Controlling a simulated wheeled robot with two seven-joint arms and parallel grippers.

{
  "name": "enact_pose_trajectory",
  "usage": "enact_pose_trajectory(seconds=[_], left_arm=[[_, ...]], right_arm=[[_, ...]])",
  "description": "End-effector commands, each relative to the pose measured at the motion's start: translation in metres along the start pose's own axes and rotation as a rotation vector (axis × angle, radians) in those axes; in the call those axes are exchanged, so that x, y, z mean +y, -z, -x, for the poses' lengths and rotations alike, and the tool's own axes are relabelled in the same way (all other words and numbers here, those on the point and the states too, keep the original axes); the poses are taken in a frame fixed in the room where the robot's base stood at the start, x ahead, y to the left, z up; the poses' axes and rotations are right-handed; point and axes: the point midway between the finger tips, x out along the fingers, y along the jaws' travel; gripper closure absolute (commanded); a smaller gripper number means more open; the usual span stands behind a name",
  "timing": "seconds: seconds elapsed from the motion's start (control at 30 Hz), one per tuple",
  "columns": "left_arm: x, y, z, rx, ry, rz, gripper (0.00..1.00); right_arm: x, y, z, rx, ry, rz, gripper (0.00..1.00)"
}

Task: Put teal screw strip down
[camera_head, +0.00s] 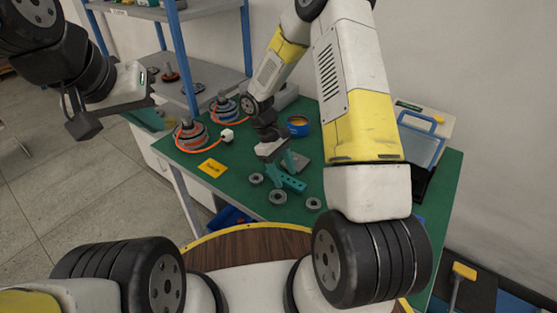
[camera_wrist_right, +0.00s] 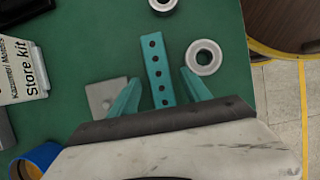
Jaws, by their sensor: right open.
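The teal screw strip (camera_head: 287,182), a flat bar with a row of holes, lies on the green table top. In the right wrist view the strip (camera_wrist_right: 155,62) runs between the two teal fingers of my right gripper (camera_wrist_right: 159,76), with a gap on each side. My right gripper (camera_head: 283,165) is open above the near middle of the table, and its fingers partly hide the far end of the strip in the head view. My left gripper (camera_head: 148,119) is off the table's left side. Its fingers are partly hidden behind its wrist.
Grey rings (camera_head: 277,197) lie near the strip, and a grey square plate (camera_wrist_right: 107,97) lies beside it. A blue round container (camera_head: 298,126), a yellow card (camera_head: 211,168) and wound coils with orange cables (camera_head: 191,134) stand around. A blue-handled case (camera_head: 422,140) is at the right.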

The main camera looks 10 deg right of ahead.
Motion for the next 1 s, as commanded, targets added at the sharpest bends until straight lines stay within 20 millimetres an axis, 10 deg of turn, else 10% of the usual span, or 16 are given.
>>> enact_pose_trajectory(seconds=[0.23, 0.5, 1.0], left_arm=[[0.0000, 0.0000, 0.0000, 0.000, 0.000, 0.000, 1.00], [0.0000, 0.0000, 0.0000, 0.000, 0.000, 0.000, 1.00], [0.0000, 0.0000, 0.0000, 0.000, 0.000, 0.000, 1.00]], right_arm=[[0.0001, 0.0001, -0.0011, 0.001, 0.000, -0.001, 0.46], [0.0001, 0.0001, -0.0009, 0.001, -0.001, 0.000, 0.99], [0.0006, -0.0032, 0.0082, 0.002, -0.003, -0.001, 1.00]])
